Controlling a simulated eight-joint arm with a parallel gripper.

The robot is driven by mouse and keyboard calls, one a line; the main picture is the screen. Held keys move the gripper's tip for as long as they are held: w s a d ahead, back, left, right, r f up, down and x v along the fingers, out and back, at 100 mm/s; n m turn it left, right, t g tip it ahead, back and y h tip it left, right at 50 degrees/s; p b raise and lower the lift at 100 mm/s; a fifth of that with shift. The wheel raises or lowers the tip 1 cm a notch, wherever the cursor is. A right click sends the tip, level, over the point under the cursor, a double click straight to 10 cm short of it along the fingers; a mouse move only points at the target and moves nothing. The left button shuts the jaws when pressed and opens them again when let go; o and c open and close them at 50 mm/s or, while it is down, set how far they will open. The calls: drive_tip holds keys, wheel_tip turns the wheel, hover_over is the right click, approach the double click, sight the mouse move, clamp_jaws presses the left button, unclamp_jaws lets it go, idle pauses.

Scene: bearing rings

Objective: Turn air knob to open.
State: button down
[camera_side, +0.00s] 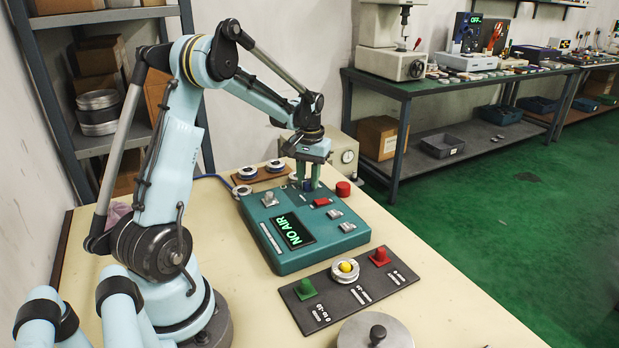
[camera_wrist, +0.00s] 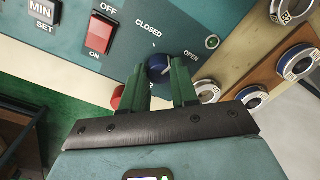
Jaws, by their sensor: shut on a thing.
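The teal control box (camera_side: 345,222) stands on the table in the side view, and its display (camera_side: 292,231) reads "NO AIR" in green. The dark blue air knob (camera_wrist: 157,65) is at the box's edge in the wrist view, between the printed words CLOSED and OPEN. My gripper (camera_wrist: 168,75) reaches over the knob with its green fingers shut on it. The fingers hide part of the knob, so its exact angle is hard to tell. In the side view my gripper (camera_side: 308,184) points down at the box's far edge.
A red mushroom button (camera_side: 343,189) is close to my fingers. Bearing rings (camera_side: 275,166) lie behind the box, and a dark plate (camera_side: 360,293) lies in front.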

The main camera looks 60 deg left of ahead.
sight(309, 181)
drive_tip(key=m, duration=0.5)
drive_tip(key=shift+m, duration=0.4)
idle(0.4)
drive_tip(key=c, duration=0.9)
unclamp_jaws()
drive_tip(key=shift+o, duration=0.2)
drive_tip(key=shift+r, duration=0.15)
wheel_tip(309, 181, up, 12)
drive_tip(key=shift+d, duration=0.25)
drive_tip(key=s+d+f+m+t, duration=0.1)
drive_tip(key=s+d+t, duration=0.2)
drive_tip(key=d, duration=0.9)
drive_tip(key=s+d+f+m+t, duration=0.1)
drive_tip(key=s+d+t, duration=0.3)
drive_tip(key=d, duration=0.9)
drive_tip(key=shift+s+d+f, duration=0.15)
drive_tip(key=shift+s+f, duration=0.25)
drive_tip(key=shift+f, duration=0.15)
